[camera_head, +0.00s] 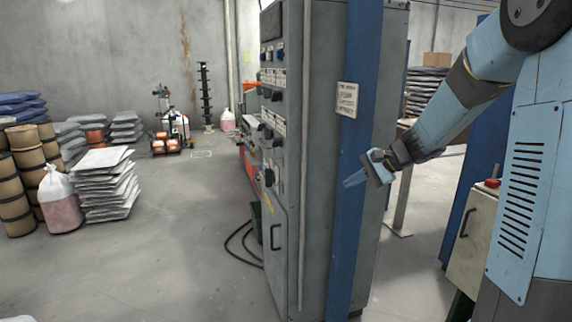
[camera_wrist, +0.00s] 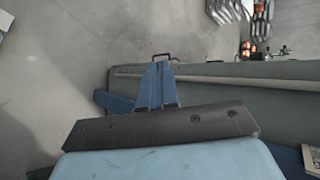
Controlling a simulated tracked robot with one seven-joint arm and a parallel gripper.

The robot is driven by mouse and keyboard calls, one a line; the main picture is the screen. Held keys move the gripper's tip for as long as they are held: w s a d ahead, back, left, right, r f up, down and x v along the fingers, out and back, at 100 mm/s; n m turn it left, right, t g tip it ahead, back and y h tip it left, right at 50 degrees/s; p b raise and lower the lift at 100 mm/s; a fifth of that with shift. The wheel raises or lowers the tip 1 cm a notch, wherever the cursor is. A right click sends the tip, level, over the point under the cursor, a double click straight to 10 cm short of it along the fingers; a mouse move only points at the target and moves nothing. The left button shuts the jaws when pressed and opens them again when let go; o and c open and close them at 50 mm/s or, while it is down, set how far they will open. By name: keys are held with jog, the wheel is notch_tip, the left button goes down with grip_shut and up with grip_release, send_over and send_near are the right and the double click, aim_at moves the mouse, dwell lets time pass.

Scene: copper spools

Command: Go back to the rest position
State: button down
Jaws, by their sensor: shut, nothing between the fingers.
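My gripper (camera_head: 355,179) is at the end of my light-blue arm, on the right side of the head view. Its blue fingers point left and overlap the blue post (camera_head: 352,150) of the grey control cabinet in the picture. I cannot tell the exact gap between fingers and post. In the wrist view my gripper (camera_wrist: 161,66) shows as two blue fingers side by side, shut and empty. Beyond them are the grey floor and the long grey side of the cabinet (camera_wrist: 230,85). No object is held.
The tall control cabinet (camera_head: 312,150) with knobs and a paper sign (camera_head: 347,100) stands close by. Stacked sacks (camera_head: 107,185), brown spools (camera_head: 28,150) and a pinkish bag (camera_head: 60,205) are at the left. The floor (camera_head: 170,240) between is open. Black cables lie by the cabinet.

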jog(key=s+d+r+n+h, duration=0.1)
jog(key=s+r+n+h, duration=0.1)
jog(key=s, duration=0.8)
jog(key=s+d+r+n+t+h, duration=0.1)
jog(key=s+d+r+n+h, duration=0.1)
jog(key=s, duration=0.8)
jog(key=s+d+r+n+h, duration=0.2)
jog(key=s+n+h, duration=0.2)
jog(key=s, duration=0.6)
jog(key=shift+r+n+h, duration=0.15)
jog(key=shift+n+h, duration=0.15)
jog(key=shift+h, duration=0.4)
